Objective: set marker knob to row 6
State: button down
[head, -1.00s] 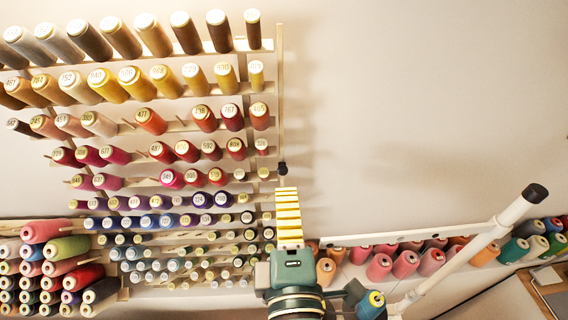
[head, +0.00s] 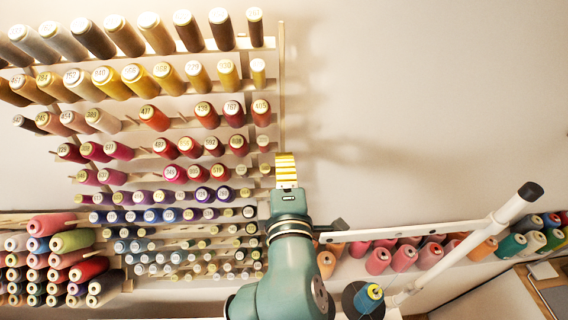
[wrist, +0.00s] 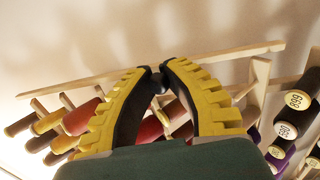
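The marker strip is a thin upright wooden bar (head: 282,95) at the right end of the thread rack. In the wrist view the bar (wrist: 215,58) runs slantwise behind my fingers. The black marker knob (wrist: 157,81) shows small and dark between my fingertips; in the head view my gripper hides it. My gripper (head: 285,157), with yellow ribbed fingers, is at the bar, level with about the fourth row of spools. In the wrist view its fingers (wrist: 157,76) bow inward and their tips close around the knob.
Rows of thread spools (head: 205,115) fill the wall rack just left of the bar. The wall to the right is bare. A white pole with a black cap (head: 530,191) and a shelf of cones (head: 404,257) stand at lower right.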

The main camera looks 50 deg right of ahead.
notch_tip(320, 180, down, 4)
jog(key=b, duration=0.2)
jog(key=shift+s+a+f+b, duration=0.15)
jog(key=shift+f+b, duration=0.1)
jog(key=shift+b, duration=0.15)
jog(key=c, duration=1)
grip_release()
jog(key=v, duration=1.2)
jog(key=shift+a, duration=0.1)
